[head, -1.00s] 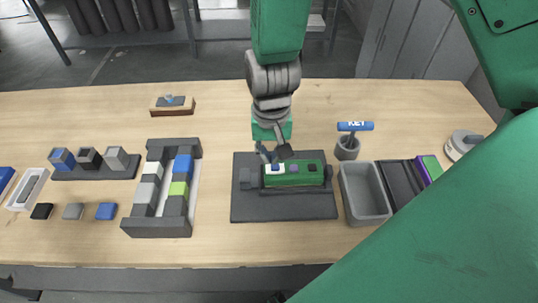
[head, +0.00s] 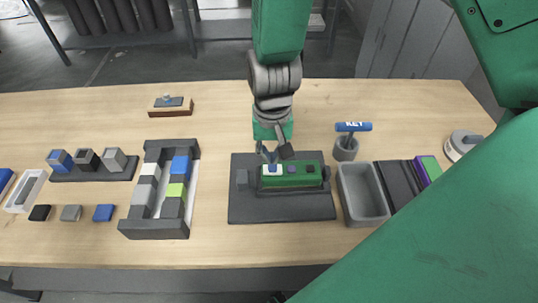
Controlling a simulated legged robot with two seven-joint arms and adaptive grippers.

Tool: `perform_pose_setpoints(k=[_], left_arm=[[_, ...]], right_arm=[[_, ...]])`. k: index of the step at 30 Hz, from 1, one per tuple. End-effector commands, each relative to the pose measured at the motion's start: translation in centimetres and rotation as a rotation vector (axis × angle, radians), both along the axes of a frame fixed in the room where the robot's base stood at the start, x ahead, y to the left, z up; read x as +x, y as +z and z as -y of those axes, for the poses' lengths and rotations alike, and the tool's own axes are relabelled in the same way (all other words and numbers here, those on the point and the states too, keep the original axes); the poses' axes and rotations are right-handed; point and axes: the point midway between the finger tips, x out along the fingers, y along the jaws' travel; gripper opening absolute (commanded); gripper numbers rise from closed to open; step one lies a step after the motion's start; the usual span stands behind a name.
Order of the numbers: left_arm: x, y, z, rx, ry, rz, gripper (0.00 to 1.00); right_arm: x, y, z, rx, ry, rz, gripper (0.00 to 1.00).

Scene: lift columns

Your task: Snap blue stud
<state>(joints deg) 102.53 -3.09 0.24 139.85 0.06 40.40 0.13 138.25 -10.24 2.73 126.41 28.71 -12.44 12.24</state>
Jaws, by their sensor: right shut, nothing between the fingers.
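A green block (head: 300,180) lies in a dark fixture on a dark grey base plate (head: 282,213). At its left end is a white square with a blue stud (head: 272,168) on it. A purple stud (head: 291,169) and a dark stud (head: 311,169) sit to the right along the block's top. My right gripper (head: 274,157) points down just above and behind the blue stud, shut and empty. I cannot tell whether its tips touch the stud. My left gripper is not in view.
A grey bin (head: 363,194) and a cup holding a blue-topped KEY tool (head: 353,127) stand to the right. A dark rack with coloured blocks (head: 160,188) stands to the left. Small blocks lie at far left. My green arm covers the lower right.

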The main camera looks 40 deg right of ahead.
Motion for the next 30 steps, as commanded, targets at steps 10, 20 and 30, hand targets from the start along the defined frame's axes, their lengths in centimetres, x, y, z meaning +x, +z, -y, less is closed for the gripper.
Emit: perform_pose_setpoints(k=[10, 20, 30], left_arm=[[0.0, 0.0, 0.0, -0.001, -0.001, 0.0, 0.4], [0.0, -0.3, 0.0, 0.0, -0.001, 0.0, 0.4], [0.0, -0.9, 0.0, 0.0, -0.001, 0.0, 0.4]], right_arm=[[0.0, 0.1, -0.5, -0.004, -0.001, 0.0, 0.0], [0.0, -0.4, -0.4, -0.003, -0.001, -0.001, 0.0], [0.0, -1.4, -0.1, -0.001, -0.001, -0.001, 0.0]])
